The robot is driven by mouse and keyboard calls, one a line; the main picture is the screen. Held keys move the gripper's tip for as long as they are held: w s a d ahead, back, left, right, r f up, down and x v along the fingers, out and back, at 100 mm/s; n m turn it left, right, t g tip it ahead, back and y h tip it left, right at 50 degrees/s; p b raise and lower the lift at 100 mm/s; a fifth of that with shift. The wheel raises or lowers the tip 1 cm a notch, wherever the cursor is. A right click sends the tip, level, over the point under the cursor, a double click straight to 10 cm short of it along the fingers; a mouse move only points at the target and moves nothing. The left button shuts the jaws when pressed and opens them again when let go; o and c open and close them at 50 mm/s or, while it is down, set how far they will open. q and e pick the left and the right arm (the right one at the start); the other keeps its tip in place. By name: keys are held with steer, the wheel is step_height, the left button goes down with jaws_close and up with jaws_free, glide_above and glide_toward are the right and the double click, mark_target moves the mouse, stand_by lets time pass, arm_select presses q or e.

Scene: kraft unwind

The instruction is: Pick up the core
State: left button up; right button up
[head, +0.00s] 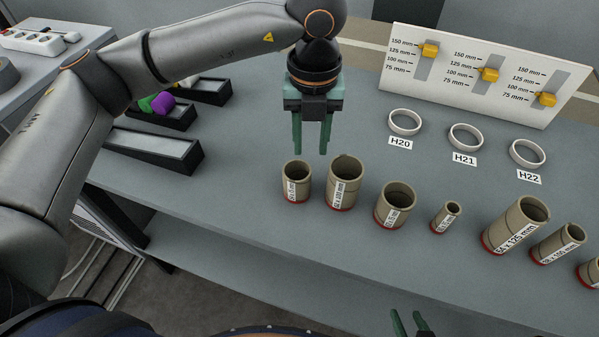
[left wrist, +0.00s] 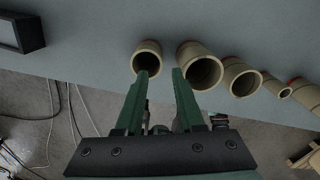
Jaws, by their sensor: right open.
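Several tan cardboard cores with red bases and white labels stand in a row on the grey bench. The leftmost core (head: 296,182) is short, and it also shows in the left wrist view (left wrist: 147,57). A taller core (head: 344,184) stands right of it and shows in the left wrist view (left wrist: 200,66). My left gripper (head: 311,150) points down above these two cores, open and empty. In the left wrist view its fingertips (left wrist: 161,72) appear between the two core mouths. My right gripper (head: 411,316) is open and empty at the bottom edge, with only its fingertips visible.
More cores stand to the right, including a wide one (head: 395,205), a thin one (head: 446,217) and a large one (head: 516,225). White rings (head: 405,122) labelled H20 to H22 lie behind them. A gauge board (head: 478,74) stands at the back. Black trays (head: 155,146) are at left.

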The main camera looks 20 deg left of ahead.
mark_target(296, 173)
arm_select(q)
step_height(296, 173, down, 9)
steer(key=shift+s+f+p, duration=0.1)
steer(key=shift+f+p, duration=0.1)
steer(key=shift+p, duration=0.3)
steer(key=shift+c, duration=0.2)
jaws_close()
stand_by(1.2)
